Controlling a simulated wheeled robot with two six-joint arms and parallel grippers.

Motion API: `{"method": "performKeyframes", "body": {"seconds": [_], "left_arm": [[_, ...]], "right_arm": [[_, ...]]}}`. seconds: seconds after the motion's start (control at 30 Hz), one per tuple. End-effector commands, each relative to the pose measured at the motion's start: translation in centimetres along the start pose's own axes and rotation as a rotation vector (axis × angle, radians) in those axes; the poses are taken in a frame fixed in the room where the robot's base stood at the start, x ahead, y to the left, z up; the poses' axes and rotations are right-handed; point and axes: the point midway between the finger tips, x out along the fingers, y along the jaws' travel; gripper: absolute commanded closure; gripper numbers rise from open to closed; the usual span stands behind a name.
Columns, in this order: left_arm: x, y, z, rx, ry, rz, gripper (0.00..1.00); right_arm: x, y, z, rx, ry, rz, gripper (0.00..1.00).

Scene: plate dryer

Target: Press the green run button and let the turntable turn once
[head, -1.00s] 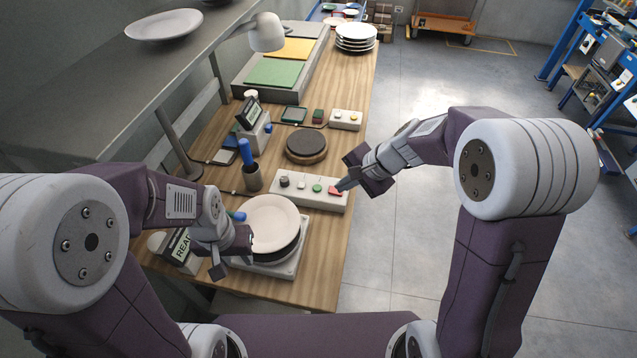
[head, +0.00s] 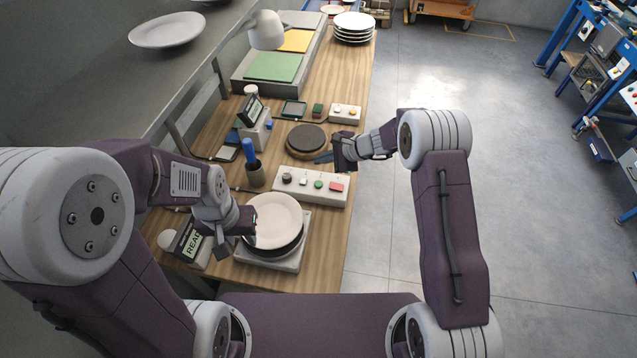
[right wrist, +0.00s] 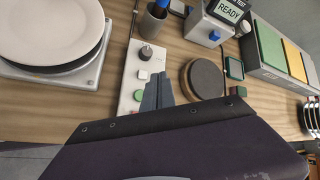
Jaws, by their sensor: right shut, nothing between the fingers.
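The control box (head: 278,193) has a dark knob and white, green and red buttons. The green run button (head: 319,184) is uncovered in the head view and also shows in the right wrist view (right wrist: 139,95). A pale plate (head: 274,218) lies over a dark round rim on a white base (head: 262,260); this may be the turntable. My right gripper (head: 322,158) is shut and empty, above the table between the box and a dark round disc (head: 306,138). My left gripper (head: 243,242) is at the plate's left edge; its finger gap is unclear.
A second button box (head: 345,114) and a plate stack (head: 354,28) lie further back.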

Motion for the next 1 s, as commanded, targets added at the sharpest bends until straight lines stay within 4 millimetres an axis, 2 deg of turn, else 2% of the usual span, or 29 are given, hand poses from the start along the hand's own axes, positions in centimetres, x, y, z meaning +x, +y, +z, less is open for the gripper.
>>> {"method": "performKeyframes", "body": {"seconds": [0.17,0.37,0.6,0.7,0.83,1.0], "left_arm": [[0.5,0.0,0.1,0.000,0.000,0.000,0.64],[1.9,0.0,0.2,0.000,0.000,0.000,0.64],[3.9,-0.1,0.4,0.000,0.000,0.000,0.64],[5.7,-0.1,0.6,0.000,0.000,0.000,0.64],[6.4,-0.1,0.7,0.000,0.000,0.000,0.64],[6.3,-0.1,0.6,0.000,0.000,0.000,0.64]], "right_arm": [[0.6,0.4,-0.4,0.000,0.000,0.001,1.00],[2.2,1.6,-1.6,0.001,0.000,0.001,1.00],[4.7,3.5,-3.4,0.001,0.000,0.001,1.00],[5.8,4.2,-4.2,0.000,0.000,0.000,1.00],[6.2,4.5,-4.5,-0.001,0.000,0.000,1.00],[6.1,4.5,-4.5,-0.001,0.000,0.000,1.00]]}}
